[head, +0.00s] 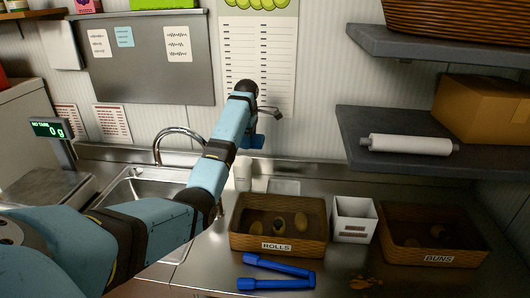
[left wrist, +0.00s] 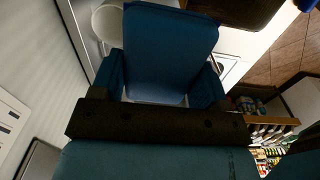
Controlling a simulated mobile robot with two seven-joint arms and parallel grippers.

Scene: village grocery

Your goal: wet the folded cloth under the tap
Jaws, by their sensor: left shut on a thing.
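My left gripper (head: 257,133) is raised in front of the back wall, to the right of the tap (head: 178,133). In the left wrist view the gripper (left wrist: 163,68) is shut on a dark blue, flat, block-like thing, which looks like the folded cloth (left wrist: 170,40). A finger lies along each side of it. In the head view the cloth (head: 254,141) is only a small blue patch below the wrist. The chrome tap arches over the steel sink (head: 130,200), partly hidden by my left arm. I cannot tell whether water runs. My right gripper is not in view.
A basket labelled rolls (head: 277,255), a white tub (head: 353,219) and a basket labelled buns (head: 435,252) stand on the counter to the right. Blue tongs (head: 277,278) lie in front. A shelf (head: 370,158) juts out at right. A scale (head: 50,130) stands at left.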

